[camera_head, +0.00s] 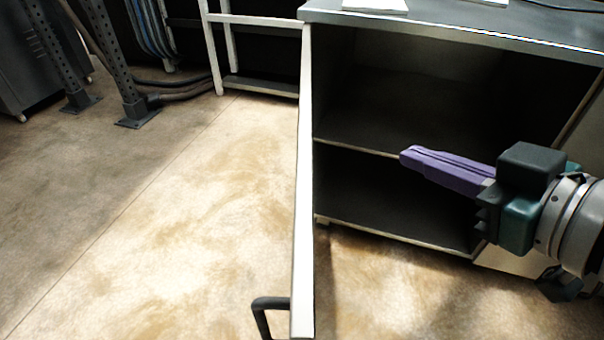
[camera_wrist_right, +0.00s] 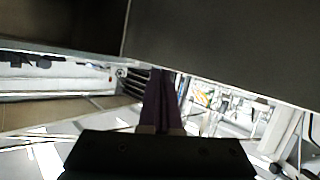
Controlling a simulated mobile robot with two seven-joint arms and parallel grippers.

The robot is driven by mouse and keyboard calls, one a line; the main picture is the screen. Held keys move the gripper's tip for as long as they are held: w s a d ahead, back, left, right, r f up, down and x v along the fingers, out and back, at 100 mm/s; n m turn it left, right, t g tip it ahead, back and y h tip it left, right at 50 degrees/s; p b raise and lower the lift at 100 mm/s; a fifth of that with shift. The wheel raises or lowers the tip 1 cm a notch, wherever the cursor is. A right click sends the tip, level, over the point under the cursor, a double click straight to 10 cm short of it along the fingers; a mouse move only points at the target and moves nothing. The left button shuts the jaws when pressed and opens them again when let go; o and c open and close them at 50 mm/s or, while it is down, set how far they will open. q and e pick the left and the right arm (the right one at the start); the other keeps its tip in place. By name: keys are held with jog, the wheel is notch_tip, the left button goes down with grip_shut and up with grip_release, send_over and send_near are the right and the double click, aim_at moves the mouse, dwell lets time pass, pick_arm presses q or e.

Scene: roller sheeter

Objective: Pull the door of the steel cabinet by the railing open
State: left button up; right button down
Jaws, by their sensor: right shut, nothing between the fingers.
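The steel cabinet (camera_head: 450,27) stands at the right in the head view, its inside showing a shelf (camera_head: 358,147) and dark, empty compartments. Its door (camera_head: 304,200) stands wide open, seen nearly edge-on and reaching toward me from the cabinet's left side. A dark bar handle (camera_head: 262,312) sticks out from the left face near the door's near end. My right gripper (camera_head: 406,154) has purple fingers, shut and empty, in front of the cabinet opening and to the right of the door, apart from the handle. It also shows in the right wrist view (camera_wrist_right: 163,80). My left gripper is not in view.
White papers (camera_head: 376,5) lie on the cabinet top. A white railing-like frame (camera_head: 213,50) stands behind the door. Dark perforated posts (camera_head: 122,75) with floor plates and thick hoses (camera_head: 190,92) are at the upper left. The floor left of the door is clear.

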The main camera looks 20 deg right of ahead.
jog(key=s+d+f+n+g+y+b, duration=0.1)
jog(key=s+f+n+g+y+b, duration=0.35)
jog(key=f+y+b, duration=0.4)
jog(key=s+d+f+n+g+y+b, duration=0.2)
jog(key=s+f+n+g+y+b, duration=0.3)
jog(key=f+b, duration=0.65)
pick_arm(q)
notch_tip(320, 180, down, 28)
jog(key=b, duration=0.4)
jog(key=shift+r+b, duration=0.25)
jog(key=shift+b, duration=0.05)
pick_arm(e)
jog(key=r+x, duration=0.3)
jog(key=x, duration=1.1)
jog(key=shift+n+t, duration=0.45)
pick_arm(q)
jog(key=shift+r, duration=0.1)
pick_arm(e)
jog(key=shift+a+r, duration=0.15)
